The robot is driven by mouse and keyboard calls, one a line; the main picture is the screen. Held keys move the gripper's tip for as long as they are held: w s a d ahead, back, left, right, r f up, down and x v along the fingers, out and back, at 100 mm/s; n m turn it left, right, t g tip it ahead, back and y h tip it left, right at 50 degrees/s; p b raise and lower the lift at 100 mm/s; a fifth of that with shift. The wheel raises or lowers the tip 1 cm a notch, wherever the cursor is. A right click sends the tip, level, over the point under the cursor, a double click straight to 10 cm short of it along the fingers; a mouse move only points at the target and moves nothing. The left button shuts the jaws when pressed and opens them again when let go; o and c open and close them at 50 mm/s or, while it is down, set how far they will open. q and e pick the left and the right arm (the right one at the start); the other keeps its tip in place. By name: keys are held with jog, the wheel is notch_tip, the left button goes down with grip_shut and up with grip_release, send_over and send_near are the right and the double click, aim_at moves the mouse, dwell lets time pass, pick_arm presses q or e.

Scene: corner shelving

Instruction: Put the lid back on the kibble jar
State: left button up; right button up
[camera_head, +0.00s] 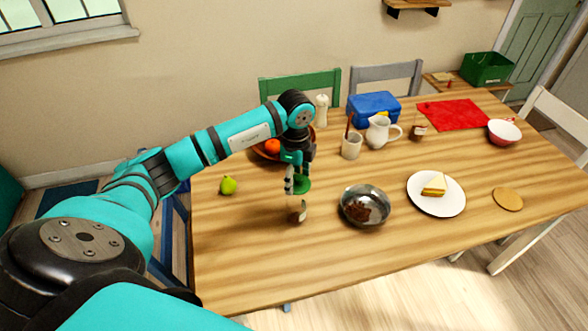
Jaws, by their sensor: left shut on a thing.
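My left gripper (292,182) reaches down over the left half of the wooden table and is shut on a flat green round lid (303,185). A small jar (298,212), pale and brown, stands on the table just below the lid. The lid looks apart from the jar and a little above it; the exact gap is hard to tell. The gripper and lid partly hide the view around the jar's top. My right gripper is not in view.
A metal bowl with brown bits (366,206) stands right of the jar. A fruit bowl (262,152) is behind my arm. A cup (351,147), white pitcher (379,133) and sandwich plate (436,207) stand further right. The front table area is clear.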

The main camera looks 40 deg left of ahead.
pick_arm(q)
jog(key=shift+a+n, duration=0.2)
jog(key=shift+n, duration=0.4)
jog(key=shift+a+f+n, duration=0.1)
jog(key=shift+f+n, duration=0.1)
jog(key=shift+n, duration=0.1)
notch_tip(320, 180, down, 6)
jog(key=b, duration=0.4)
jog(key=shift+b, duration=0.4)
jog(key=shift+p, duration=0.3)
jog(key=shift+f, duration=0.2)
dwell(1.3)
jog(key=o, duration=1.3)
jog(key=shift+c, duration=0.2)
